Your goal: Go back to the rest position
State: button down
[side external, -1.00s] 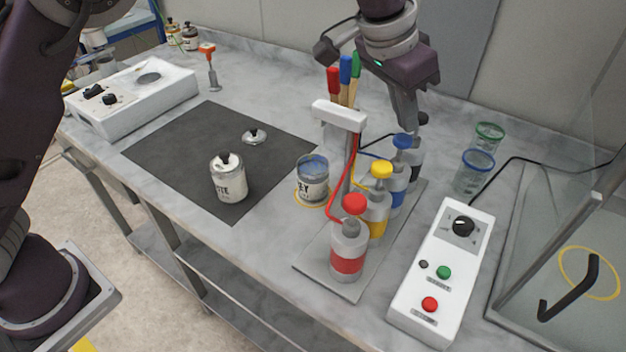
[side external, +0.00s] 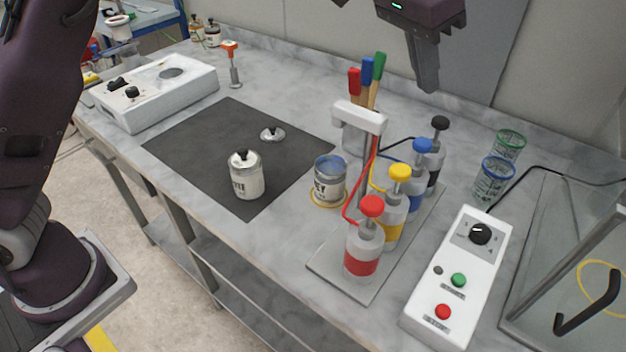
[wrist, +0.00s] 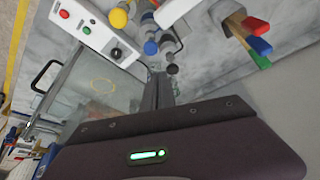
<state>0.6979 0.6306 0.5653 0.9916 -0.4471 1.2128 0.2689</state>
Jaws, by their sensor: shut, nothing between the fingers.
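My gripper (side external: 430,85) is shut and empty. It hangs in the air above the back of the bench, behind and above the dispenser stand, clear of everything in the side view. In the wrist view my shut fingers (wrist: 157,92) point toward the black-capped bottle (wrist: 172,69). The stand holds bottles with red (side external: 365,250), yellow (side external: 393,210), blue (side external: 415,172) and black (side external: 434,150) caps.
A white-labelled can (side external: 246,178) with its lid on and a loose lid (side external: 272,134) are on the dark mat (side external: 190,150). A control box (side external: 455,280), mesh cups (side external: 494,178), a glass enclosure (side external: 560,240) and upright coloured handles (side external: 366,75) surround the stand.

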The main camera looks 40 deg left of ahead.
jog(key=s+a+r+n, duration=0.2)
jog(key=s+a+r, duration=0.1)
jog(key=s+a, duration=0.4)
jog(key=s+a+r+n, duration=0.25)
jog(key=s+a, duration=0.25)
jog(key=a, duration=0.4)
jog(key=s+a+f, duration=0.2)
jog(key=s+f, duration=0.1)
jog(key=s, duration=0.4)
jog(key=s+a+f+t+y, duration=0.1)
jog(key=s+a+f, duration=0.2)
jog(key=s, duration=0.4)
jog(key=s+a+f+n+y, duration=0.1)
jog(key=s+a+f, duration=0.2)
jog(key=s, duration=0.4)
jog(key=shift+s+f+t, duration=0.15)
jog(key=shift+f+t, duration=0.1)
jog(key=shift+t, duration=0.05)
